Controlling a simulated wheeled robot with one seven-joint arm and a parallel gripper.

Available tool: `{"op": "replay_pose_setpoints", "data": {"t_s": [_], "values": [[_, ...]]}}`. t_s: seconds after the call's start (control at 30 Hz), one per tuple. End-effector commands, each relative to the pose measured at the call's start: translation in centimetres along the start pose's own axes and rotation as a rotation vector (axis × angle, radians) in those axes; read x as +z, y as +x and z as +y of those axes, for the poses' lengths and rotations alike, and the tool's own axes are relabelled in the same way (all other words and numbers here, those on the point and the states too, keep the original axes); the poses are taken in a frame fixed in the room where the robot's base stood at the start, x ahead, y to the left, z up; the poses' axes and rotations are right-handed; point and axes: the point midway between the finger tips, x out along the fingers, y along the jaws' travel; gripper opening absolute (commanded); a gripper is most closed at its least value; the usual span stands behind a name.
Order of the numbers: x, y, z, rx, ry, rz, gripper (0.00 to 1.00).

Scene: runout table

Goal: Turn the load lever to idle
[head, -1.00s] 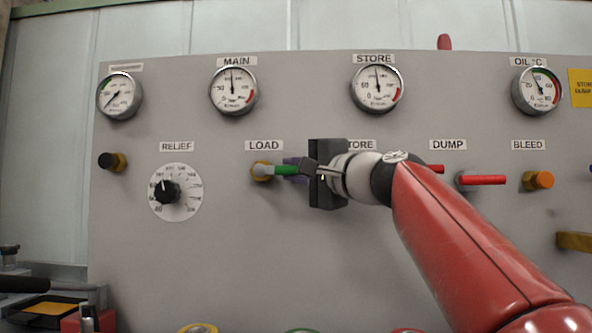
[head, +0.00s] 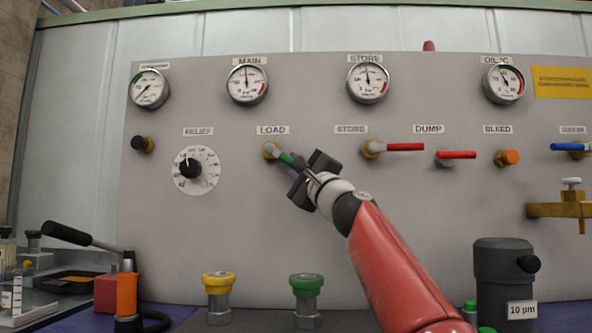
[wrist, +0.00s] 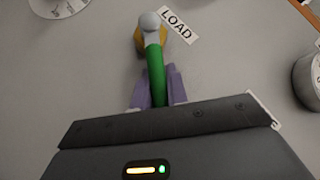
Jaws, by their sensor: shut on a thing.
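The load lever (head: 286,158) has a green handle and a brass valve base under the LOAD label (head: 273,130). It slants down to the right from its pivot. My gripper (head: 295,165) is shut on the green handle near its outer end. In the wrist view the green handle (wrist: 155,75) runs between the two purple fingers of my gripper (wrist: 155,88), with the LOAD label (wrist: 177,25) beside the pivot. The handle's far end is hidden by the gripper body.
The red store lever (head: 400,147) and red dump lever (head: 455,155) lie to the right, both horizontal. The relief knob (head: 192,169) is to the left. Yellow (head: 218,285) and green (head: 306,287) capped fittings stand below. The panel between them and the lever is clear.

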Motion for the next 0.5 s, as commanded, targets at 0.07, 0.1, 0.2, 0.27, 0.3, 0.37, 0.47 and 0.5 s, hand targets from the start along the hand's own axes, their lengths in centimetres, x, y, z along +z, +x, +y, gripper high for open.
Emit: {"op": "replay_pose_setpoints", "data": {"t_s": [0.07, 0.1, 0.2, 0.27, 0.3, 0.37, 0.47, 0.5], "values": [[-0.75, -0.01, 1.45, -0.049, 0.05, 0.012, 0.0], [-0.75, 0.06, 1.69, -0.075, 0.075, 0.019, 0.0], [-0.56, 0.23, 1.77, -0.121, 0.12, 0.031, 0.0], [-0.51, 0.29, 1.87, -0.139, 0.138, 0.037, 0.0], [-0.46, 0.32, 1.93, -0.15, 0.148, 0.04, 0.0], [-0.41, 0.34, 1.98, -0.165, 0.163, 0.044, 0.0], [-0.36, 0.39, 2.12, -0.184, 0.182, 0.05, 0.0], [-0.34, 0.4, 2.16, -0.191, 0.189, 0.053, 0.0]]}}
